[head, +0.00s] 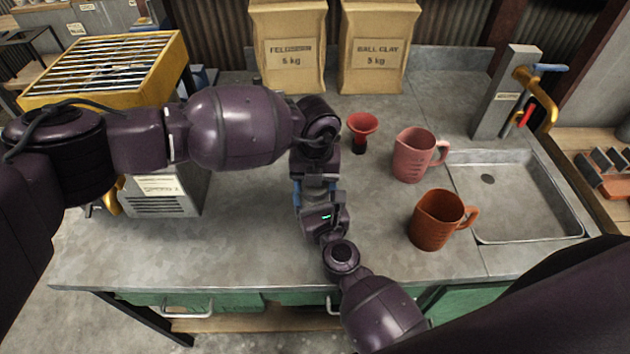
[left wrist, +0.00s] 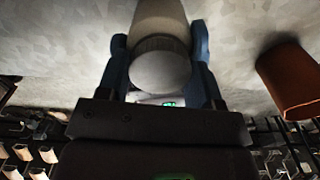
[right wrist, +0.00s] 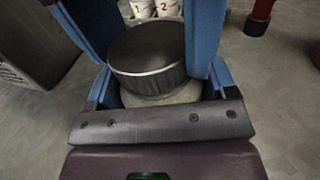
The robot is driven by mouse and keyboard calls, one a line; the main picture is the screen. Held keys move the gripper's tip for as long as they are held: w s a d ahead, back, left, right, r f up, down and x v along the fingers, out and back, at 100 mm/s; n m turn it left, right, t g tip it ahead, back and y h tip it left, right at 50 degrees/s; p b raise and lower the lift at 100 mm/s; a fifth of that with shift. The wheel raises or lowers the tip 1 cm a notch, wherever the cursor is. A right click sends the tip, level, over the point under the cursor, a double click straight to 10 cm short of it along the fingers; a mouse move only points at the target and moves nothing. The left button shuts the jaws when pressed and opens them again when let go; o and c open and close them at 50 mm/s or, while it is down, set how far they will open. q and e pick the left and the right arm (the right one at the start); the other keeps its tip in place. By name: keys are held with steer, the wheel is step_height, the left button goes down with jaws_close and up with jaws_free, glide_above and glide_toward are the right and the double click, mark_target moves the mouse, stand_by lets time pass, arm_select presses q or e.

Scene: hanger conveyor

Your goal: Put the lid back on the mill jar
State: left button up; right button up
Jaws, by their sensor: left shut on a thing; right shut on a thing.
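The mill jar (right wrist: 165,98) is a pale cylinder, mostly hidden by my arms in the head view. Its round lid (right wrist: 150,45) has a flat face and ridged side. It looks dark in the right wrist view and pale in the left wrist view (left wrist: 160,66). The lid lies in line against the jar; I cannot tell whether it is fully seated. My left gripper (left wrist: 160,50) is shut with its blue fingers on either side of the lid. My right gripper (right wrist: 150,60) is shut around the jar body. The two grippers meet above the middle of the counter.
A red funnel (head: 362,125), a pink jug (head: 414,158) and an orange-brown jug (head: 438,220) stand to the right, before the sink (head: 520,200). Two paper bags (head: 380,45) stand behind. A grey machine (head: 165,188) stands left. The front-left counter is clear.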

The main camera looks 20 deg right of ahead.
arm_select(q)
steer(key=m, duration=0.3)
steer(key=o, duration=1)
steer(key=shift+c, duration=0.2)
steer(key=shift+o, duration=0.2)
steer(key=shift+s, duration=0.1)
steer(key=shift+d, duration=0.1)
steer(key=shift+s+d+r, duration=0.1)
steer(key=shift+d+r, duration=0.05)
steer(key=shift+r, duration=0.3)
steer(key=shift+a+r, duration=0.2)
steer(key=shift+r, duration=1.65)
